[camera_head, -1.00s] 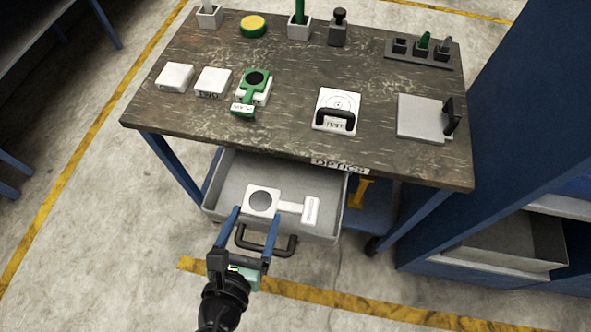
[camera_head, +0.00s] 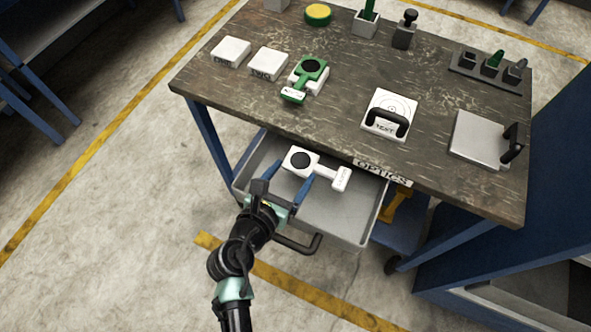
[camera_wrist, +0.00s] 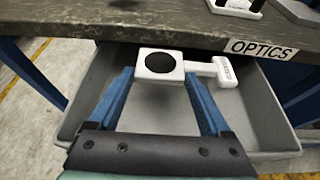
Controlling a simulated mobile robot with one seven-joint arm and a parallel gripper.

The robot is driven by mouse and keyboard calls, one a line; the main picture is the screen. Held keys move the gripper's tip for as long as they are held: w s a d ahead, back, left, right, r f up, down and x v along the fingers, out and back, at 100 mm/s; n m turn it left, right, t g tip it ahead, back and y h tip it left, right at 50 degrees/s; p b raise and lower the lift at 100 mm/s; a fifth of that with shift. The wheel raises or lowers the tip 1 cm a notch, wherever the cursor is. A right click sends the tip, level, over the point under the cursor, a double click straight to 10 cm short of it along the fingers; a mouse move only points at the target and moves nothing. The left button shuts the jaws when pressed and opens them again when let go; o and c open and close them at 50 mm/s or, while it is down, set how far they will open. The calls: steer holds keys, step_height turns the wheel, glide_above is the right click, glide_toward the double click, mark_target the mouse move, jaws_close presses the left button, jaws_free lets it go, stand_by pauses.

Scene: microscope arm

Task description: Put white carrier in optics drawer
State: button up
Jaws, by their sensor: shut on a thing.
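The white carrier (camera_head: 301,162) has a square body with a dark round disc and an arm ending in a labelled block. My gripper (camera_head: 291,178) is shut on the carrier, a blue finger at either side. The wrist view shows the carrier (camera_wrist: 159,77) between the fingertips (camera_wrist: 160,75), level and over the drawer. The optics drawer (camera_head: 350,222) is pulled open below the table top, under a label reading OPTICS. In the wrist view the drawer (camera_wrist: 258,112) looks empty. Whether the carrier touches the drawer floor is hard to tell.
The table edge (camera_wrist: 200,40) lies just beyond and above the carrier. On the table stand a green carrier (camera_head: 308,72), white blocks (camera_head: 268,62), a white plate with a black handle (camera_head: 390,110) and a grey plate (camera_head: 478,135). A blue cabinet (camera_head: 565,150) stands at the right.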

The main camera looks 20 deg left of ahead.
steer(key=shift+w+d+f+b, duration=0.1)
steer(key=shift+w+f+b, duration=0.2)
steer(key=shift+w+f, duration=0.75)
steer(key=shift+r, duration=0.15)
steer(key=shift+f, duration=0.45)
steer(key=shift+f, duration=0.15)
steer(key=o, duration=1.2)
steer(key=shift+o, duration=0.2)
